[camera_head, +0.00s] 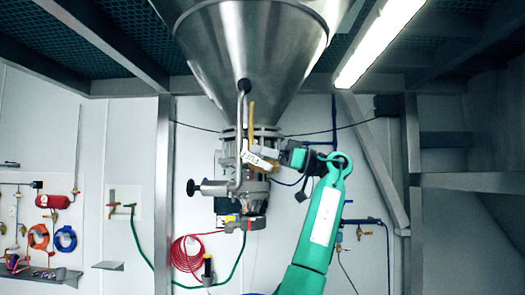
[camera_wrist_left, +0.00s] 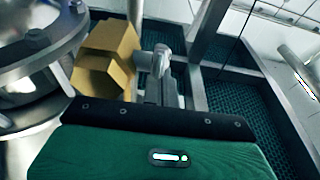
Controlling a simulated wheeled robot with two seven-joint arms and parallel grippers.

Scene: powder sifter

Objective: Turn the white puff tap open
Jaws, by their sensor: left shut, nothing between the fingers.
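The white puff tap (camera_head: 258,161) shows in the head view as a small white lever with dark lettering, slanting down to the right on the fittings under the steel cone. My left gripper (camera_head: 284,157) is shut and empty, its dark fingers just right of the tap's end. I cannot tell whether they touch it. In the left wrist view a brass-coloured block (camera_wrist_left: 107,55) stands just left of the narrow grey fingers (camera_wrist_left: 160,62). The white lever cannot be made out there. My right gripper is not in view.
The large steel cone (camera_head: 250,50) hangs above, with a clamped flange and a black-knobbed valve (camera_head: 205,188) below it. A metal post (camera_head: 164,200) stands left and a slanted brace (camera_head: 372,165) right. Red and green hoses hang behind.

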